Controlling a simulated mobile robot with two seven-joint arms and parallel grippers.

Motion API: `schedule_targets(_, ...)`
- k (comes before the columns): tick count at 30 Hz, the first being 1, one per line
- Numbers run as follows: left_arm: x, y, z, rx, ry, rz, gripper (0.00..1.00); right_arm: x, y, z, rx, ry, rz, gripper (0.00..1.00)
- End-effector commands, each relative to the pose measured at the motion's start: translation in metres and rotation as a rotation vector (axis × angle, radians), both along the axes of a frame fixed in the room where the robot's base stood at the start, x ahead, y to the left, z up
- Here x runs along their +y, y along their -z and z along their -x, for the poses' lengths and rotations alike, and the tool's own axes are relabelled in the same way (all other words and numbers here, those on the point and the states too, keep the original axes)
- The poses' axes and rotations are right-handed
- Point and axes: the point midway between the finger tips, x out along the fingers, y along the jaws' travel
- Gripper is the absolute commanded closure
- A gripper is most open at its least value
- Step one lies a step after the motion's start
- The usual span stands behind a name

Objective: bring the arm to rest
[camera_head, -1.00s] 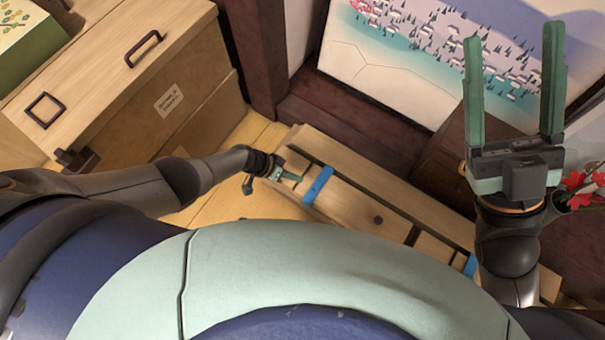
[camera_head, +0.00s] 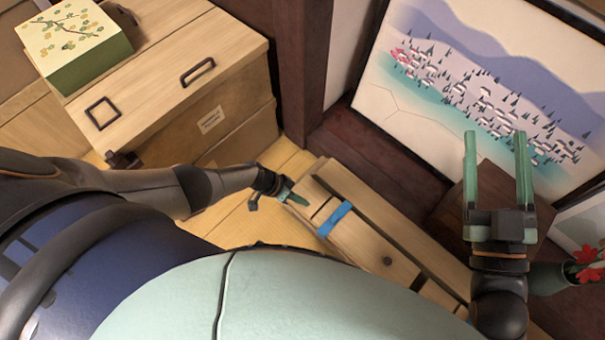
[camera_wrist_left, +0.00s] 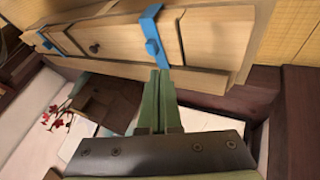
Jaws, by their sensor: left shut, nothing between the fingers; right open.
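My left gripper (camera_head: 291,197) reaches in from the left in the head view, low over the near end of the wooden bench-like box (camera_head: 365,234). In the left wrist view its green fingers (camera_wrist_left: 160,88) are together with nothing between them, pointing at the box (camera_wrist_left: 205,40) and its blue strap (camera_wrist_left: 152,28). I cannot tell whether the fingertips touch the box. My right gripper (camera_head: 497,150) points up at the right of the head view, its two green fingers wide apart and empty.
A wooden chest (camera_head: 160,80) with dark handles stands at upper left, a green patterned box (camera_head: 75,42) on top. A dark post (camera_head: 303,70) and a landscape picture (camera_head: 480,85) stand behind. Red flowers (camera_head: 588,262) are at far right. Yellow floor (camera_head: 235,222) shows beside the wooden box.

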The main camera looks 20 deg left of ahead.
Motion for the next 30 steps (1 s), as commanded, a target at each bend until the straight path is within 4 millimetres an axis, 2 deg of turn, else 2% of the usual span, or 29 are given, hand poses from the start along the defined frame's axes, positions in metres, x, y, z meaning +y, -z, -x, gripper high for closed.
schedule_targets(16, -0.001, 0.000, 0.000, -0.003, 0.001, 0.002, 1.00, 0.000, -0.001, 0.000, -0.004, -0.001, -0.001, 0.32)
schedule_targets(20, -0.019, -0.008, -0.005, -0.062, 0.015, 0.043, 1.00, 0.000, -0.001, 0.000, -0.005, -0.002, 0.000, 0.32)
schedule_targets(23, -0.048, -0.024, -0.013, -0.172, 0.027, 0.110, 1.00, 0.000, -0.001, 0.000, -0.004, -0.002, 0.000, 0.32)
schedule_targets(25, -0.071, -0.044, -0.020, -0.276, 0.031, 0.163, 1.00, 0.000, -0.001, 0.000, -0.004, -0.002, -0.001, 0.32)
schedule_targets(27, -0.090, -0.068, -0.028, -0.386, 0.022, 0.211, 1.00, 0.000, -0.001, 0.000, -0.004, -0.002, -0.001, 0.32)
schedule_targets(30, -0.107, -0.106, -0.039, -0.539, -0.004, 0.260, 1.00, 0.000, -0.001, 0.000, -0.004, -0.002, -0.001, 0.32)
